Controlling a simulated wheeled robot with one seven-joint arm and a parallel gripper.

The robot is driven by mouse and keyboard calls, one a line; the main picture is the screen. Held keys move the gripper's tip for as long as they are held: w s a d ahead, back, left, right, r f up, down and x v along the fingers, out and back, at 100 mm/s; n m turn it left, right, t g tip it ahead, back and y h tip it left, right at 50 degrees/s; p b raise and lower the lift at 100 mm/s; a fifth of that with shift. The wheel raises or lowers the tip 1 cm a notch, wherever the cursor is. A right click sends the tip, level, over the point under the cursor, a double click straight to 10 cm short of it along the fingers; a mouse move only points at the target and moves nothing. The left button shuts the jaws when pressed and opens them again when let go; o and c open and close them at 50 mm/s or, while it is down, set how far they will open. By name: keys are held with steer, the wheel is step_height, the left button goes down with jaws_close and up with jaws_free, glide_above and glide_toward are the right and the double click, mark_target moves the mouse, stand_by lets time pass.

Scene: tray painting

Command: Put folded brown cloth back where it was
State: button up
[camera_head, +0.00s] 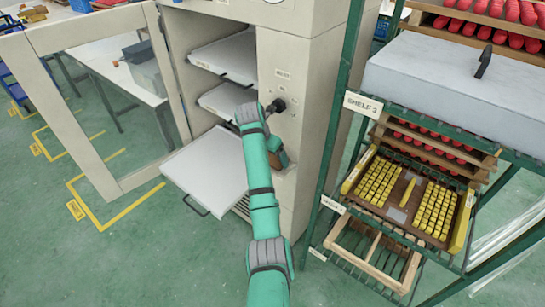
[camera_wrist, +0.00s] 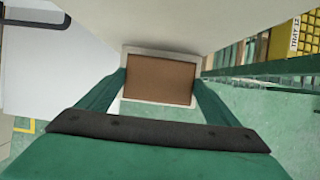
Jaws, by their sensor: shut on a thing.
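The folded brown cloth (camera_wrist: 160,80) shows as a flat brown rectangle between my two green fingers in the wrist view. My gripper (camera_head: 275,149) is shut on it. A pale rim, like a holder or frame, surrounds the brown face; I cannot tell whether the cloth touches it. In the head view a small part of the brown cloth (camera_head: 283,159) shows beside my gripper, low on the front of the beige cabinet (camera_head: 310,100). My arm hides much of that spot.
The cabinet's framed door (camera_head: 97,120) stands open at left, with a white tray (camera_head: 208,168) pulled out. At right a green rack (camera_head: 345,110) holds a tray of yellow blocks (camera_head: 408,222) and red pieces. Green floor is clear in front.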

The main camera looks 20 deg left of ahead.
steer(key=shift+f, duration=0.5)
steer(key=shift+s, duration=0.1)
steer(key=shift+s+f, duration=0.1)
